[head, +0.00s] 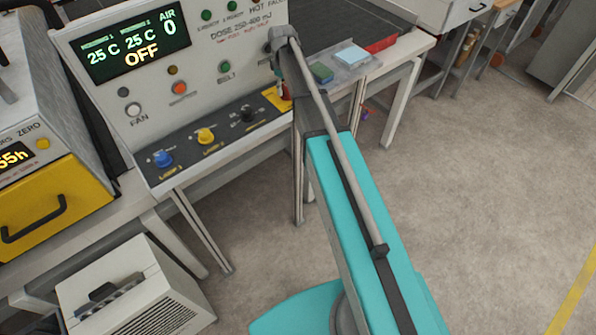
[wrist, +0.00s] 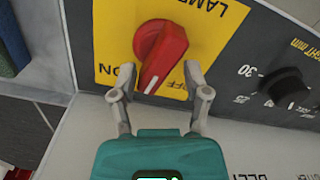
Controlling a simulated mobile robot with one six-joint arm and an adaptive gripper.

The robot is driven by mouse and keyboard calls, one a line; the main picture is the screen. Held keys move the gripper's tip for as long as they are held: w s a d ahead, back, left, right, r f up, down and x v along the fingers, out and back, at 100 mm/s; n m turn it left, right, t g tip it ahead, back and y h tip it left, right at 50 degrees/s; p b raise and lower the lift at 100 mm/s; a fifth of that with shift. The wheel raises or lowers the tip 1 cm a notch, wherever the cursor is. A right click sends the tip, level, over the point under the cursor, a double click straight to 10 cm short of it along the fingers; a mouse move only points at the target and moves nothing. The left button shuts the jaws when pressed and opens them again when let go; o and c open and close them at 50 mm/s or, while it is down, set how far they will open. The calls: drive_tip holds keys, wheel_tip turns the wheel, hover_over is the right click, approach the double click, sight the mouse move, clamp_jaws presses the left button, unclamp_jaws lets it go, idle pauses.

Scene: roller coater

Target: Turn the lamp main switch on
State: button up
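The lamp main switch is a red rotary knob (wrist: 162,50) on a yellow plate (wrist: 112,35) marked LAMP, ON and OFF. In the wrist view its white pointer line faces down toward my gripper, between the two labels; I cannot tell which setting it is on. My gripper (wrist: 154,82) is open, its two fingers apart on either side of the knob's lower end. I see no clear contact. In the head view the yellow plate (head: 271,97) shows at the right end of the control panel, with the knob partly hidden by my arm.
A black knob (wrist: 287,85) sits beside the switch on the dark strip. The control panel (head: 110,120) also holds a blue knob (head: 162,158), a yellow knob (head: 206,136), buttons and a display (head: 135,47) reading OFF. Blocks (head: 320,72) lie behind. Floor at right is clear.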

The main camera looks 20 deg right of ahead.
drive_tip(key=n, duration=0.4)
drive_tip(key=shift+s+a+n, duration=0.15)
drive_tip(key=shift+s+n, duration=0.1)
drive_tip(key=shift+n, duration=0.05)
drive_tip(key=shift+r+p, duration=0.3)
wheel_tip(320, 180, up, 14)
drive_tip(key=f+p, duration=0.1)
drive_tip(key=p, duration=1.2)
drive_tip(key=s+a+f+m+b, duration=0.2)
drive_tip(key=s+f+m+b, duration=1)
drive_tip(key=s+f+b, duration=1.4)
drive_tip(key=shift+a+f+b, duration=0.15)
drive_tip(key=shift+f+b, duration=0.45)
drive_tip(key=shift+b, duration=0.05)
wheel_tip(320, 180, up, 27)
drive_tip(key=n+p, duration=1.2)
drive_tip(key=p, duration=1.5)
hover_over(284, 93)
drive_tip(key=s+d, duration=0.1)
drive_tip(key=shift+w+d+r, duration=0.15)
drive_tip(key=shift+w+d, duration=0.05)
drive_tip(key=shift+w, duration=0.05)
